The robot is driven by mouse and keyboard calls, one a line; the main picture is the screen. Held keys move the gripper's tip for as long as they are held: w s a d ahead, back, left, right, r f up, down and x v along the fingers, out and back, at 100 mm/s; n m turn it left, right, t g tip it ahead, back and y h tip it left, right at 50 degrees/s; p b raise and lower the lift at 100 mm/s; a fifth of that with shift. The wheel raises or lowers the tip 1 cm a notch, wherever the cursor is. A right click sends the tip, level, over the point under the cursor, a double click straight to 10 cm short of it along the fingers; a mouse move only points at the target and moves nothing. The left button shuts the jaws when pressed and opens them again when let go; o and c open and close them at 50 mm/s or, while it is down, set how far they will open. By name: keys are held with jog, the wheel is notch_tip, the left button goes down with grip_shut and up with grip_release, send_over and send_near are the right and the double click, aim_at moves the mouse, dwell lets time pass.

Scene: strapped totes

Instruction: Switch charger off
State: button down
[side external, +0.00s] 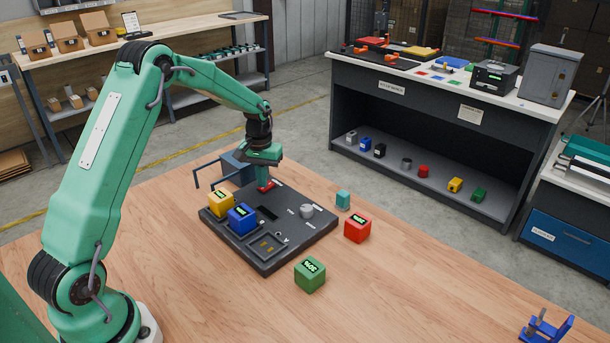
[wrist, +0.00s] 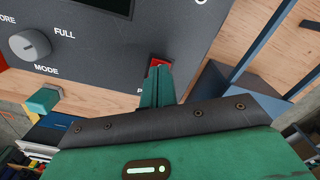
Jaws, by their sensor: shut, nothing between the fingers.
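The charger (side external: 290,243) is a flat dark panel on the wooden table. It also shows in the wrist view (wrist: 95,55), with a grey knob (wrist: 30,44) marked MODE and FULL. A red switch (side external: 265,186) sits near the charger's far edge, and it shows in the wrist view (wrist: 159,62) just beyond my fingertips. My gripper (side external: 264,181) is shut and empty, pointing down at the switch. The fingers (wrist: 158,80) hide part of the switch and its label. I cannot tell whether they touch it or which way it is set.
A yellow cube (side external: 221,202) and a blue cube (side external: 242,218) sit on the charger's left side. A red cube (side external: 357,228), a green cube (side external: 310,274) and a small teal block (side external: 343,200) stand on the table nearby. A blue-grey box (side external: 238,163) is behind the charger.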

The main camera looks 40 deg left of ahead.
jog(key=shift+r, duration=3.2)
jog(key=s+d+r+m+t, duration=0.3)
jog(key=s+d+r, duration=0.75)
jog(key=r, duration=0.35)
jog(key=s+d+m+t, duration=0.1)
jog(key=s+d, duration=0.2)
jog(key=s, duration=0.5)
jog(key=s+d+m+t, duration=0.1)
jog(key=s+d+m, duration=0.1)
jog(key=s, duration=0.7)
jog(key=shift+d+t, duration=0.3)
jog(key=shift+d, duration=0.2)
